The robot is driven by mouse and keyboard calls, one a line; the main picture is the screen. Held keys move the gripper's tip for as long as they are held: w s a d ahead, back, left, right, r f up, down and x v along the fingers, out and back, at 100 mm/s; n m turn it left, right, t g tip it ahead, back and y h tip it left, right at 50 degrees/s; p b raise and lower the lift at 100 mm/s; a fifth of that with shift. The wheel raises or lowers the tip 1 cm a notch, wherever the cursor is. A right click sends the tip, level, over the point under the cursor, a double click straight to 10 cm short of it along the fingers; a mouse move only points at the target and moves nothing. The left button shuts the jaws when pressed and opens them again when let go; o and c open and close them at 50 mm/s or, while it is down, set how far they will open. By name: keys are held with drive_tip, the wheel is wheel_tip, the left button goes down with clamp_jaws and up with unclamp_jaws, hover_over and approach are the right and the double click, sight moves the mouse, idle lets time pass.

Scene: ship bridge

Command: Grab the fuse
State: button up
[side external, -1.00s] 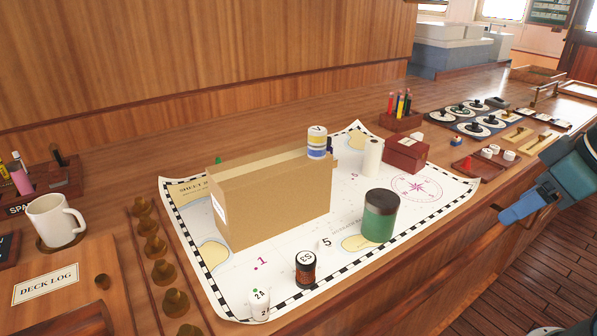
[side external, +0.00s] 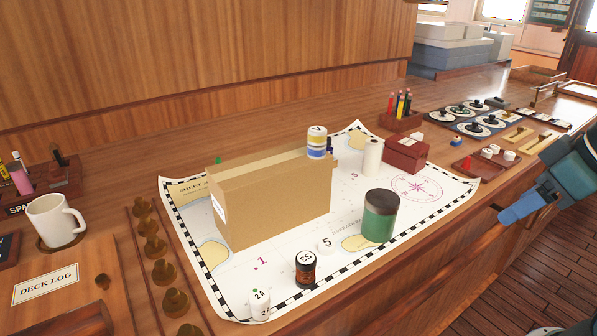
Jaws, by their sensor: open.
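No single item is plainly named as the fuse. A small white cylinder marked 2A (side external: 259,305) stands at the chart's near edge. A small white piece marked 5 (side external: 325,244) lies behind that.
The long cardboard box (side external: 275,200) stands on the chart (side external: 290,285). A green jar (side external: 380,217), a white roll (side external: 373,157) and a dark red box (side external: 407,154) stand to its right. A mug (side external: 52,222) and several brass knobs line the left. The chart's right part is mostly bare.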

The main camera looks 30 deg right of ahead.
drive_tip(key=shift+c, duration=0.4)
drive_tip(key=w+a+r+n+g+y, duration=0.1)
drive_tip(key=w+a+r+n+g, duration=0.1)
drive_tip(key=w+a+r+n, duration=0.35)
drive_tip(key=n+g, duration=0.4)
drive_tip(key=n, duration=1.3)
hover_over(260, 293)
drive_tip(key=d, duration=0.1)
wheel_tip(260, 293, down, 8)
drive_tip(key=shift+w+d, duration=0.15)
drive_tip(key=shift+w, duration=0.15)
drive_tip(key=shift+f, duration=0.2)
drive_tip(key=shift+s+a+f, duration=0.1)
drive_tip(key=shift+a+f, duration=0.05)
drive_tip(key=shift+f, duration=1.2)
drive_tip(key=shift+s+a+f, duration=0.1)
drive_tip(key=shift+a+f, duration=0.05)
drive_tip(key=shift+f, duration=1.25)
drive_tip(key=shift+a+f, duration=0.15)
drive_tip(key=shift+f, duration=1.2)
drive_tip(key=shift+f, duration=0.1)
